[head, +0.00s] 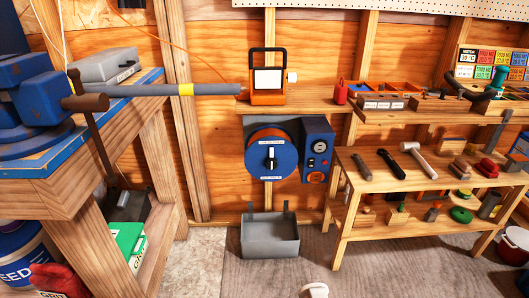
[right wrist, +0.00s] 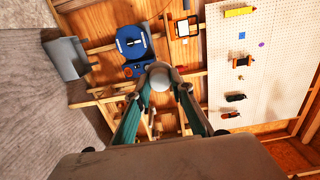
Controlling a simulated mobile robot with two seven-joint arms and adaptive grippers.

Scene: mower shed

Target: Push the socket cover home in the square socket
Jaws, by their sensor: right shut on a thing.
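My right gripper (right wrist: 163,88) shows in the right wrist view, its two teal-sided fingers shut on a pale grey, rounded thing (right wrist: 160,75). I cannot tell for certain whether this is the socket cover. It is held in the air, apart from the wall. A blue box (head: 318,145) with a round orange fitting (head: 316,177) hangs on the wall in the head view; the box also shows beyond the fingers in the right wrist view (right wrist: 134,70). I cannot make out a square socket. My left gripper is not in view.
A blue vise (head: 35,95) stands on the left bench, with a long grey bar (head: 215,89) reaching right. A blue and orange reel (head: 270,152) hangs above a grey bin (head: 270,235). A low wooden bench (head: 385,181) holds several tools. The floor in front is mostly clear.

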